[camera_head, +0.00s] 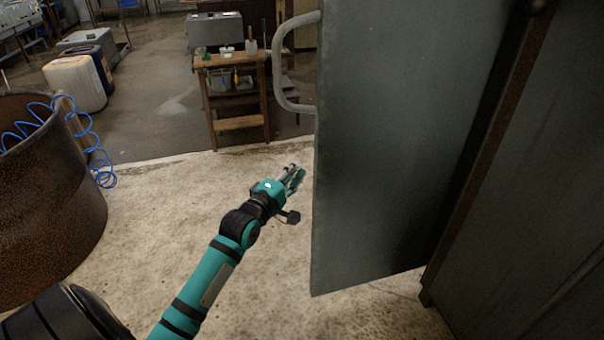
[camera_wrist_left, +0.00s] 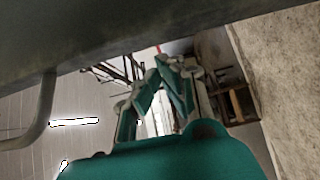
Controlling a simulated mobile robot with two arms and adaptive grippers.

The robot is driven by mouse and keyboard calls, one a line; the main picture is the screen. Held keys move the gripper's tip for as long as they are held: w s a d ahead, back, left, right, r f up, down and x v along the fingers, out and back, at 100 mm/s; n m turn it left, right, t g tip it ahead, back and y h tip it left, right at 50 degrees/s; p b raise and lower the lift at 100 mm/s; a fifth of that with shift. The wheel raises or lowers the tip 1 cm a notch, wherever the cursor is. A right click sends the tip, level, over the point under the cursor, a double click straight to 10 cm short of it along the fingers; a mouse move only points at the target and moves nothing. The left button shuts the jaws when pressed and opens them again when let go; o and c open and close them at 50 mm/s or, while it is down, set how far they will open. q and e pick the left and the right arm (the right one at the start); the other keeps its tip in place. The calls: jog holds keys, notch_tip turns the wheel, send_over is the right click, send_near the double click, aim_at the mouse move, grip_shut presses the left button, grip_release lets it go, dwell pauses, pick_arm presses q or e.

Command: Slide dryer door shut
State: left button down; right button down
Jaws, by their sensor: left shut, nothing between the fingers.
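The dryer door (camera_head: 400,130) is a grey-green panel standing open on the right half of the head view. Its bent bar handle (camera_head: 280,75) sticks out from the door's left edge. My left gripper (camera_head: 298,175) is shut and empty, just left of the door's edge and below the handle. In the left wrist view its fingertips (camera_wrist_left: 162,68) meet, the door (camera_wrist_left: 130,35) spans the top, and the handle (camera_wrist_left: 42,115) hangs at the left. I cannot tell whether the gripper touches the door. My right gripper is out of view.
A dark cabinet body (camera_head: 530,200) with a rusty upright fills the right side. A rusty drum (camera_head: 50,210) with a blue coiled hose (camera_head: 100,160) stands at the left. A wooden stand (camera_head: 238,100) is behind. Pale concrete floor (camera_head: 170,215) lies clear between drum and door.

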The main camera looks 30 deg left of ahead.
pick_arm(q)
jog(key=shift+w+d, duration=0.65)
jog(key=shift+w, duration=0.1)
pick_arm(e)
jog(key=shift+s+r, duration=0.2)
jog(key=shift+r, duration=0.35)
